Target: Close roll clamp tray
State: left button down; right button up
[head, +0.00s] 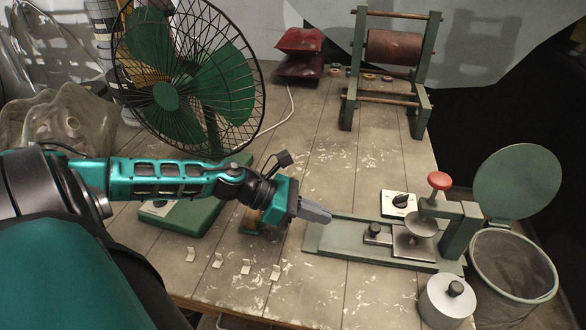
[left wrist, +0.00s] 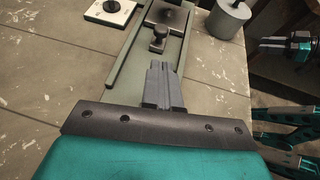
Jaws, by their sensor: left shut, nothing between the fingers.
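The roll clamp is a green metal frame with a long rail base (head: 350,248) on the table's front right. A grey tray plate (head: 412,247) with a black knob (head: 374,231) in front of it sits on the rail, under a round pad and a red-topped screw (head: 439,181). My left gripper (head: 318,212) is shut and empty at the rail's left end, left of the knob. In the left wrist view the shut fingers (left wrist: 162,84) point along the rail towards the knob (left wrist: 158,43) and plate (left wrist: 167,15), apart from both. The round pad partly hides the plate.
A white switch box (head: 398,204) is behind the rail. A grey cylinder (head: 446,302) stands at the front right, beside a mesh bin (head: 512,264) with its lid up. A green fan (head: 187,80) and a roller stand (head: 392,60) are farther back. Teal arm parts show at right in the left wrist view.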

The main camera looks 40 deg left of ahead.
pick_arm(q)
jog(key=shift+p+v, duration=0.7)
jog(key=shift+v, duration=1.9)
jog(key=shift+f, duration=0.1)
